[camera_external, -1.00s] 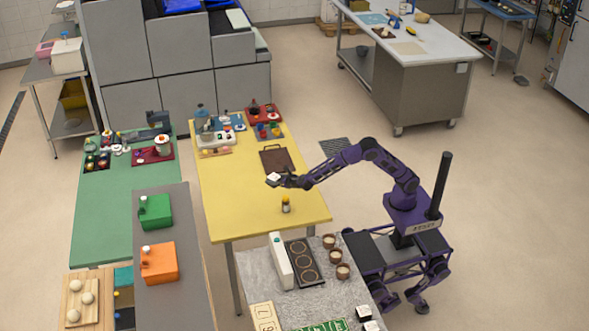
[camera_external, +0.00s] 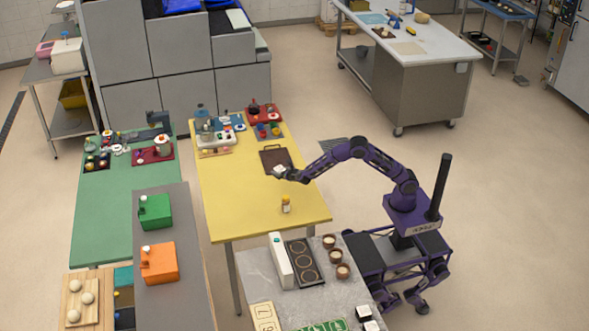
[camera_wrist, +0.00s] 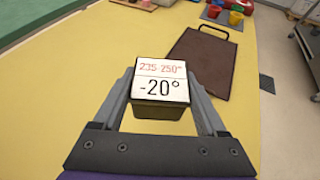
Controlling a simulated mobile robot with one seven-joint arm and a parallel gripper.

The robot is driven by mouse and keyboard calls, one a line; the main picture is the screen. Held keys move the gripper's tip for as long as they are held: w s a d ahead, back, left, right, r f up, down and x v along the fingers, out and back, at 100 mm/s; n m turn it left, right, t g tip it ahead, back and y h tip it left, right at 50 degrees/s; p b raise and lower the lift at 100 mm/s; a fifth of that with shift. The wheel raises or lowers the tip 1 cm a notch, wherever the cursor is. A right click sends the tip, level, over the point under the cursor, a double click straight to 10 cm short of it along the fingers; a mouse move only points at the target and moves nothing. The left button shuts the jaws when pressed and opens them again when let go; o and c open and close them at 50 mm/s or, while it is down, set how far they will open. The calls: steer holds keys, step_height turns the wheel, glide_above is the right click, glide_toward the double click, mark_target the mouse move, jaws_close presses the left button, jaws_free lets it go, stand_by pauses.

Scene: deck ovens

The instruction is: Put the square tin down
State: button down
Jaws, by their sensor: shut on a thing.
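The square tin (camera_wrist: 160,90) has a white top printed "235 250°" in red and "-20°" in black, with dark olive sides. In the wrist view it sits between the two fingers of my gripper (camera_wrist: 160,108), which is shut on it. In the external view the tin (camera_external: 279,170) is a small white block at the end of my gripper (camera_external: 284,173), over the yellow table (camera_external: 240,200). It appears held above the table, near the front edge of a brown tray (camera_external: 275,155). The tray also shows in the wrist view (camera_wrist: 205,60), beyond and right of the tin.
Coloured cups (camera_external: 268,131) and other items crowd the table's far end. The yellow surface left of the tray is clear.

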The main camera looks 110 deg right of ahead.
mark_target(280, 187)
step_height(280, 187, down, 8)
steer(key=shift+r+b, duration=0.2)
steer(key=shift+b, duration=0.25)
steer(key=shift+f, duration=0.15)
jaws_free()
steer(key=shift+a+r, duration=0.25)
steer(key=p+v, duration=0.1)
steer(key=v, duration=1)
steer(key=shift+s+a, duration=0.2)
steer(key=shift+r, duration=0.1)
